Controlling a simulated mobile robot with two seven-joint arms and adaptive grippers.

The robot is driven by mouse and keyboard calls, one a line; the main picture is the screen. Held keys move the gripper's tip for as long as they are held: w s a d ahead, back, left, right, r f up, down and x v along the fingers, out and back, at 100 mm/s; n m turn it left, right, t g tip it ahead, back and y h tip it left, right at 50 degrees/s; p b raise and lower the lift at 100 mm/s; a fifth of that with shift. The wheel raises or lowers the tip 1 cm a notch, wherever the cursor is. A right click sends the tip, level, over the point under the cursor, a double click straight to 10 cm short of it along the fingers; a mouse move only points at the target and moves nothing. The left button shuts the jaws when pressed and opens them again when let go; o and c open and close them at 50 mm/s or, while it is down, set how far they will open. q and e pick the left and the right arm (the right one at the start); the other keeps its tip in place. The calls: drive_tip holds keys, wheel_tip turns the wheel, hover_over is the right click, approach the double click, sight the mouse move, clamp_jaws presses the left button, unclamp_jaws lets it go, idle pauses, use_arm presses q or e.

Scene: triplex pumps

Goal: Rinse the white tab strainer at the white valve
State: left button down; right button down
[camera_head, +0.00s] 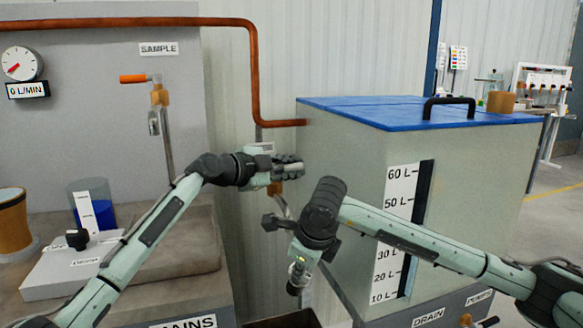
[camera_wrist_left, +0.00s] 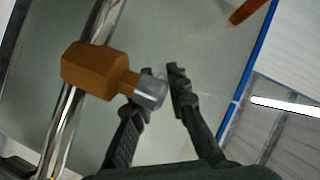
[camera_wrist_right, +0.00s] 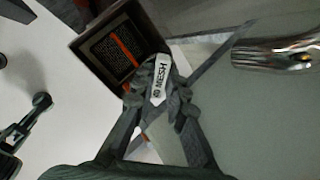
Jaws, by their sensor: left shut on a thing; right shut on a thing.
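My left gripper (camera_head: 287,165) is shut on the pale handle (camera_wrist_left: 150,92) of a brass-coloured valve (camera_wrist_left: 90,70), taken as the white valve. In the head view the valve's brass part (camera_head: 274,188) shows just below the fingers. My right gripper (camera_head: 297,284) points down, lower and nearer, beside the big tank. It is shut on the white tab (camera_wrist_right: 160,80) of the strainer, which is marked MESH. The strainer's mesh is hidden or cannot be made out. A shiny metal tube (camera_wrist_right: 275,53) lies right of the tab, apart from it. I see no clear water stream.
A dark open box (camera_head: 283,319) stands below my right gripper. A tank with a blue lid (camera_head: 400,107) and level scale stands close on the right. At left are a SAMPLE tap (camera_head: 158,97), a clear beaker (camera_head: 92,190) and a gauge (camera_head: 21,64) above a 0 L/MIN display.

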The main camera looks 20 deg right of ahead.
use_arm(q)
drive_tip(key=shift+s+m+g+h, duration=0.35)
drive_tip(key=shift+m+g+h, duration=0.15)
drive_tip(key=shift+m+g, duration=0.45)
drive_tip(key=c, duration=1.5)
unclamp_jaws()
drive_tip(key=shift+o, duration=0.2)
drive_tip(key=v, duration=1.2)
drive_tip(key=shift+w, duration=0.15)
drive_tip(key=shift+f+b, duration=0.55)
drive_tip(key=shift+b, duration=0.05)
use_arm(e)
drive_tip(key=s+a, duration=0.5)
drive_tip(key=s, duration=0.1)
